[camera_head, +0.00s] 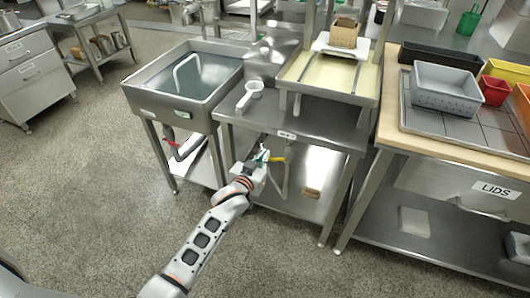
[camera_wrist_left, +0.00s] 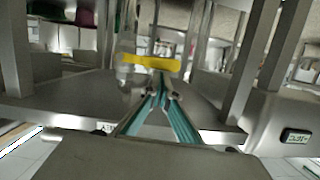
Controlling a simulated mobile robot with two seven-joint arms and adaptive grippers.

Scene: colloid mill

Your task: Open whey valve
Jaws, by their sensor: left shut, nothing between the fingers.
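A valve with a yellow lever handle (camera_head: 277,159) sits on a pipe under the front edge of the steel drain table (camera_head: 318,124). In the left wrist view the yellow handle (camera_wrist_left: 152,62) lies crosswise, just beyond the fingertips. My left gripper (camera_head: 263,156) is at the left end of the handle in the head view. Its teal-lined fingers (camera_wrist_left: 161,92) come together at the tips with nothing between them. I cannot tell whether the tips touch the handle. The valve body is partly hidden by the gripper. My right gripper is not in view.
A sink (camera_head: 188,82) with a red-handled valve (camera_head: 169,143) below stands to the left. A white ladle-like cup (camera_head: 254,87) rests on the drain table. Table legs and a lower shelf (camera_head: 312,192) surround the valve. A wooden-topped bench (camera_head: 390,137) stands right. The floor in front is clear.

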